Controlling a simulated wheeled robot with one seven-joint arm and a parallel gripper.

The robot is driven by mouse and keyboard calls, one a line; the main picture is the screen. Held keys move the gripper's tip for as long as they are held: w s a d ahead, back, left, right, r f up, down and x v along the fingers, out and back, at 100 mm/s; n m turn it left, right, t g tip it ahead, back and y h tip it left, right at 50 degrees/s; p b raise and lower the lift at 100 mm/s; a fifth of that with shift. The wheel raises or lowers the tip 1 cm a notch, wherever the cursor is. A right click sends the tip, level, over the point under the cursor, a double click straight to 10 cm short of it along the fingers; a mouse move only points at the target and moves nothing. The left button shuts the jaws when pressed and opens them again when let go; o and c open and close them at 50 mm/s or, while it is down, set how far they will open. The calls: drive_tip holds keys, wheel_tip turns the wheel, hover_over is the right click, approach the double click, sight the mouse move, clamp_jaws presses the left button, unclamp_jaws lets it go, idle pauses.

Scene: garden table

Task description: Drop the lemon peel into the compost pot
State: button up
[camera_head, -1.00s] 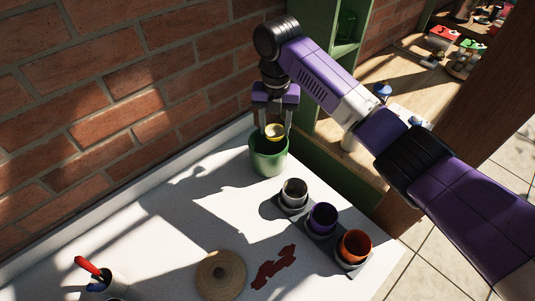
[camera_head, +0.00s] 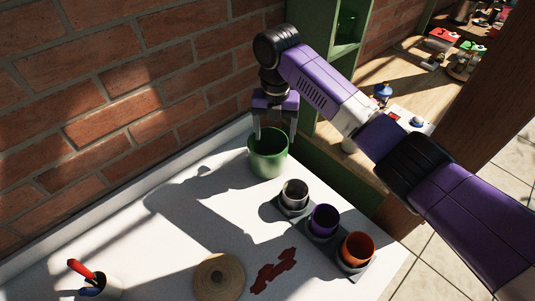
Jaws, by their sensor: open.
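The green compost pot (camera_head: 268,158) stands upright on the white table at the back, near the brick wall. My gripper (camera_head: 275,134) points down over the pot's mouth, with its two fingers apart and nothing seen between them. The lemon peel is not visible now; the inside of the pot is dark and only partly seen, so I cannot tell directly whether the peel lies in it.
A dark tray (camera_head: 280,209) holds a grey cup (camera_head: 294,194), a purple cup (camera_head: 324,219) and an orange cup (camera_head: 357,248). A round woven lid (camera_head: 219,277) and a dark red patch (camera_head: 272,270) lie in front. A holder with a red-handled tool (camera_head: 81,269) stands front left. The table's left-middle is clear.

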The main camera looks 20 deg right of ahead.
wheel_tip(320, 180, up, 8)
drive_tip(key=b, duration=0.1)
drive_tip(key=shift+f, duration=0.15)
drive_tip(key=shift+s, duration=0.15)
idle(0.4)
